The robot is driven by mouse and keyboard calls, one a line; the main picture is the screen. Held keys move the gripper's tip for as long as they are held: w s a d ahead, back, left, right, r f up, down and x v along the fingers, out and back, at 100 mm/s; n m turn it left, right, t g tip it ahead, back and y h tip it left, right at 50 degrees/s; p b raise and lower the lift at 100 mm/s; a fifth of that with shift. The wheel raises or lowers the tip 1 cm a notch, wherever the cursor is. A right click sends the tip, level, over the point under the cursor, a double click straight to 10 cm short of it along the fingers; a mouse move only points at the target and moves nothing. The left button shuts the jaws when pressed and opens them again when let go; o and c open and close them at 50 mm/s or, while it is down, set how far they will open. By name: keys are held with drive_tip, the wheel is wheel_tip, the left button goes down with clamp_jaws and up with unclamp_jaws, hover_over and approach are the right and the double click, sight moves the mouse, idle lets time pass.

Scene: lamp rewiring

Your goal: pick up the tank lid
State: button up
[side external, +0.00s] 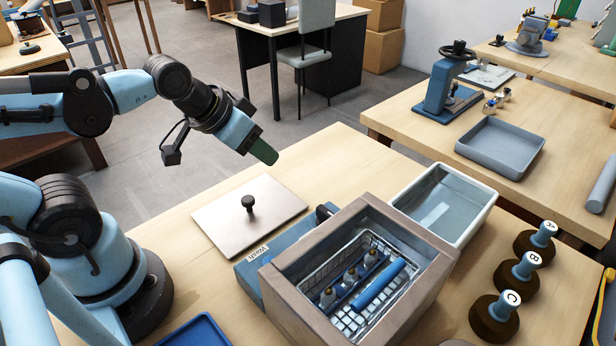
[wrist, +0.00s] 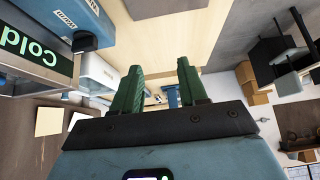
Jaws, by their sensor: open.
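The tank lid (side external: 249,213) is a flat, pale metal plate with a black knob (side external: 248,203) on top. It lies flat on the wooden table, left of the open tank. My gripper (side external: 264,152) is above and behind the lid in the side view, well apart from it. In the wrist view my gripper (wrist: 160,70) shows two green fingers spread apart with nothing between them. A greyish plate edge at the top of the wrist view looks like the lid (wrist: 150,8); its knob is not visible there.
The open tank (side external: 420,252) holds a wire basket (side external: 333,258) with several parts. A blue "Wash" unit (side external: 255,275) stands between tank and lid. A white water tub (side external: 478,190) is behind the tank. Several weights (side external: 497,318) stand at right. Table behind the lid is clear.

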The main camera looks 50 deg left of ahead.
drive_tip(key=o, duration=0.3)
drive_tip(key=n+g, duration=0.2)
drive_tip(key=g, duration=0.4)
approach(247, 199)
drive_tip(key=shift+s+a+f, duration=0.1)
drive_tip(key=shift+f, duration=0.8)
drive_tip(key=shift+s+a+f, duration=0.1)
drive_tip(key=shift+f, duration=0.8)
drive_tip(key=shift+w+d+f, duration=0.15)
drive_tip(key=shift+w+f, duration=0.15)
drive_tip(key=shift+f, duration=0.45)
drive_tip(key=shift+w+d+f, duration=0.1)
drive_tip(key=shift+w+f, duration=0.15)
drive_tip(key=shift+f, duration=0.5)
drive_tip(key=shift+w+f, duration=0.1)
drive_tip(key=shift+f, duration=1)
